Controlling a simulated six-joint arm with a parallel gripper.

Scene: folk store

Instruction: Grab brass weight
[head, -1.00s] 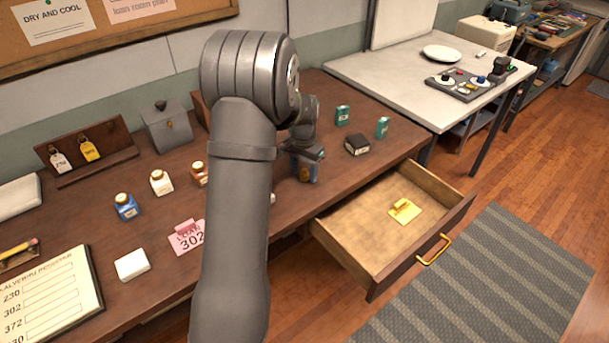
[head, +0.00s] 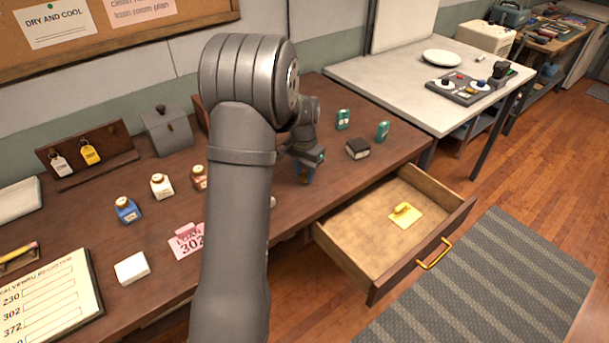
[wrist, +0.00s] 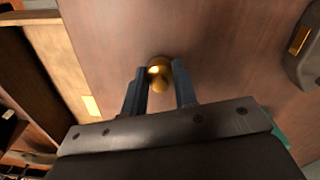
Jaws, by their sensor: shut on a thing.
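The brass weight (wrist: 160,74) is a small, round, shiny gold piece. In the wrist view it sits between the two fingertips of my gripper (wrist: 159,86), which is shut on it. In the head view my gripper (head: 304,178) points down over the dark wooden desk (head: 335,185), near the front edge. The weight is hard to make out there, mostly hidden by the fingers. I cannot tell whether it still touches the desk.
An open drawer (head: 375,243) with a yellow tag (head: 404,215) juts out at the front right.

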